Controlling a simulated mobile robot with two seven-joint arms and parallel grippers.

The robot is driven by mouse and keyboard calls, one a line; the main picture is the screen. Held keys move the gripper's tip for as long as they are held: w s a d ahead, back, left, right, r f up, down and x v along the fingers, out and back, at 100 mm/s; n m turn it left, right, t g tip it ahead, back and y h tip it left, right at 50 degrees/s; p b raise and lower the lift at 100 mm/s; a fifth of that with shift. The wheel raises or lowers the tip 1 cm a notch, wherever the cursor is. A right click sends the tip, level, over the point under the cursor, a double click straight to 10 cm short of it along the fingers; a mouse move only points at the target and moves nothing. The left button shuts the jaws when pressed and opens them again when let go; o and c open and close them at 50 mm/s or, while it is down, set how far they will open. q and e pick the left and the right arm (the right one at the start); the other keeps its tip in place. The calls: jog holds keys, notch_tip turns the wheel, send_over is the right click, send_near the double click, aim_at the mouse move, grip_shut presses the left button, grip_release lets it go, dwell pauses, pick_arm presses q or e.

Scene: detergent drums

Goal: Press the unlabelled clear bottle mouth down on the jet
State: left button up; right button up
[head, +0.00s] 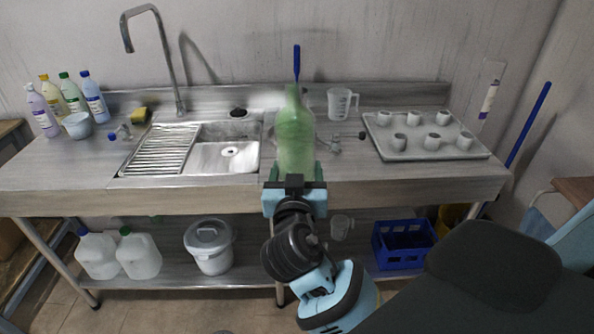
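A pale green see-through bottle (295,140) stands upright in front of the back of the counter, its narrow neck at the top. I see no label on the side facing me. My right gripper (295,174) is around the lower part of the bottle, one finger on each side, and holds it. No jet can be made out for certain. A small round black fitting (238,113) sits behind the sink basin, left of the bottle. What lies directly behind the bottle is hidden. My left gripper is not in view.
The steel counter (400,175) holds a sink (225,155) with a tall tap (175,70), a clear measuring jug (342,103) and a tray (392,153) of several cups. Small valves flank the sink. Several labelled bottles (75,95) stand left. A blue rod (297,62) rises behind the bottle.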

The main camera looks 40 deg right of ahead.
jog(key=n+p, duration=0.1)
jog(key=r+n+p, duration=0.1)
jog(key=n, duration=0.1)
jog(key=w+n+p, duration=0.1)
jog(key=shift+d+r+n, duration=0.2)
jog(key=shift+d+n, duration=0.15)
jog(key=shift+n, duration=0.05)
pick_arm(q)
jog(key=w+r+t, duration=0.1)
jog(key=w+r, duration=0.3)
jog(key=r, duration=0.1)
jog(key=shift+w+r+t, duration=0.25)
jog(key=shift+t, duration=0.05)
pick_arm(e)
jog(key=n, duration=0.1)
jog(key=f+n, duration=0.1)
jog(key=n, duration=0.2)
jog(key=shift+w+d+f, duration=0.15)
jog(key=shift+w, duration=0.15)
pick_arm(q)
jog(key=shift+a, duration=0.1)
pick_arm(e)
jog(key=n, duration=0.3)
jog(key=w+n, duration=0.1)
jog(key=n, duration=0.2)
jog(key=d+n, duration=0.1)
jog(key=n, duration=0.2)
jog(key=shift+w, duration=0.4)
